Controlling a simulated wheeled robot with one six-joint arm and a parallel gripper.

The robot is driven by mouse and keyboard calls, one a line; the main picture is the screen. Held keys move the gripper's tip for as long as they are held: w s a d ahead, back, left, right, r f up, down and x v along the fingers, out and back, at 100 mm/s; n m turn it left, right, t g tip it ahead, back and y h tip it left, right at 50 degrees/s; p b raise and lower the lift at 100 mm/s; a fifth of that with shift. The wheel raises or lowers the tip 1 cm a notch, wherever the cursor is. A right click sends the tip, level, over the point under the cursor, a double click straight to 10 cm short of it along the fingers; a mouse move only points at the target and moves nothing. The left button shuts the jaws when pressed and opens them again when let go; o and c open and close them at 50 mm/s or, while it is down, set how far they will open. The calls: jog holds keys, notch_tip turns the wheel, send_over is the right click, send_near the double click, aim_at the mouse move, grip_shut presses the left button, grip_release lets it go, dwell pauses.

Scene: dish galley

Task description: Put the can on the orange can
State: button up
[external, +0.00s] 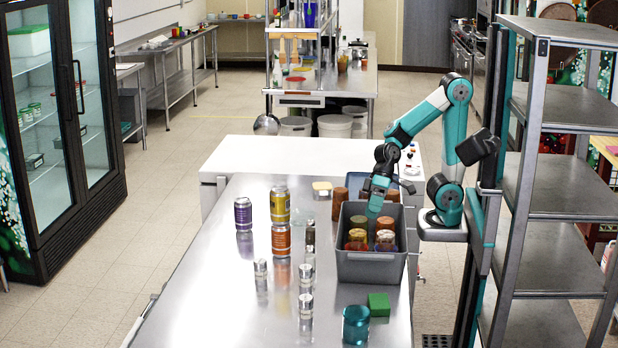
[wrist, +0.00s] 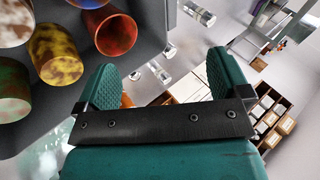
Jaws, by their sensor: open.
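All are upright, and nothing is on top of the orange can. My gripper (external: 376,203) is over the grey bin, to the right of the cans, pointing down. In the wrist view my gripper (wrist: 163,85) has its fingers spread, with nothing held between them. A small orange patch beside the left finger in that view is too hidden to identify.
The grey bin (external: 370,270) holds several coloured cups, including a red cup (wrist: 110,32) and a yellow cup (wrist: 57,54). Several small clear jars stand between cans and bin. A green block (external: 379,304) and teal cup (external: 356,326) are in front. The table's left front is clear.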

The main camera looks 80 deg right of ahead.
jog(key=s+d+n+g+h, duration=0.2)
jog(key=s+d+n+h, duration=0.1)
jog(key=s+n, duration=0.3)
jog(key=shift+s+d+n+g, duration=0.3)
jog(key=shift+s+d+n, duration=0.15)
jog(key=shift+d, duration=0.3)
